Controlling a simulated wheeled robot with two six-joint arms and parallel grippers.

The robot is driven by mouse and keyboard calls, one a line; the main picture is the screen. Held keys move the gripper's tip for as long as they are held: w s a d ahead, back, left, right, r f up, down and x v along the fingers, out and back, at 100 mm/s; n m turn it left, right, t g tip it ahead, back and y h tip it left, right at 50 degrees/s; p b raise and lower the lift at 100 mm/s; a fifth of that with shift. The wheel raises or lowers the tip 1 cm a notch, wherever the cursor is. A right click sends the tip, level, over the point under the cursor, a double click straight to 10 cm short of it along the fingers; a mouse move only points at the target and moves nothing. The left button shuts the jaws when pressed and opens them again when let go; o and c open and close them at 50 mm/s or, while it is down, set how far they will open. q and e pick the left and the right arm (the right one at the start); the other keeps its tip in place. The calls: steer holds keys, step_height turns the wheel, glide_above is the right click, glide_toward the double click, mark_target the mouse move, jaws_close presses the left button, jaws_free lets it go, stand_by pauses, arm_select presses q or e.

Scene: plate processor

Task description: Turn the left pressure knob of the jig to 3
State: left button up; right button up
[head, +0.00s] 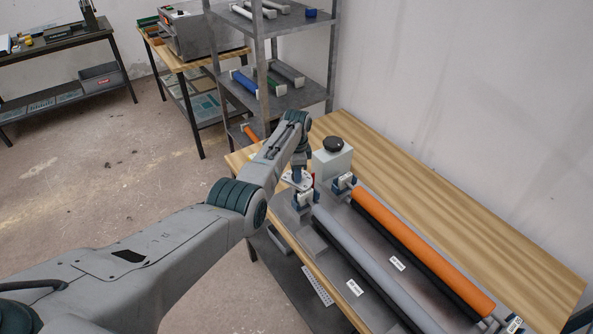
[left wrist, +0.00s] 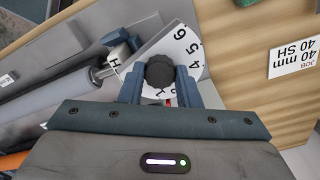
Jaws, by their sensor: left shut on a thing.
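The black ribbed knob (left wrist: 160,71) shows in the left wrist view, over a white dial plate (left wrist: 183,52) with printed numbers. I can read 4, 5 and 6; other marks are partly hidden by the fingers. A small bit of red shows just below the knob, but I cannot tell the setting. My left gripper (left wrist: 160,86) is shut on the knob, one blue finger at each side. In the head view my left gripper (head: 298,181) is at the near-left end of the jig (head: 322,246), and the knob is hidden there. My right gripper is not in view.
An orange roller (head: 425,250) and a grey roller (head: 365,265) lie along the jig. A pale box with a black top knob (head: 333,143) stands just behind. A job card (left wrist: 293,58) reads 40 mm 40 SH. The wooden bench (head: 450,200) is clear towards the wall.

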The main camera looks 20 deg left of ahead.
arm_select(q)
steer(key=m, duration=0.4)
steer(key=shift+m, duration=0.3)
steer(key=m, duration=0.4)
steer(key=shift+m+p, duration=0.3)
steer(key=shift+m, duration=0.1)
steer(key=o, duration=1)
steer(key=shift+r+b, duration=1.75)
steer(key=shift+r, duration=3.65)
